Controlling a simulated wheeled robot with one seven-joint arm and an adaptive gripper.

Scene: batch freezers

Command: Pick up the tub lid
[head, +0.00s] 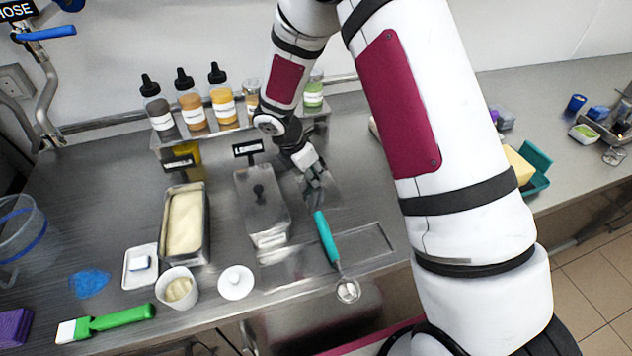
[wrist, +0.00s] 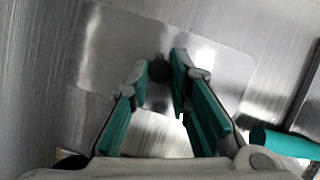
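The tub lid (head: 250,214) is a flat metal lid with a black knob (head: 259,191), lying on a narrow metal tub in the middle of the counter. In the wrist view the shiny lid (wrist: 112,48) fills the middle, and its dark knob (wrist: 159,70) shows between and just past the fingertips. My gripper (head: 313,178) is in the air to the right of the knob in the head view. Its teal-padded fingers (wrist: 160,72) are apart in the wrist view, with no clear grip on the knob. Whether a finger touches the knob I cannot tell.
A pan of pale ice cream (head: 186,222) stands left of the tub. A teal-handled scoop (head: 325,238) lies close on the right. Squeeze bottles (head: 222,107) line a shelf behind.

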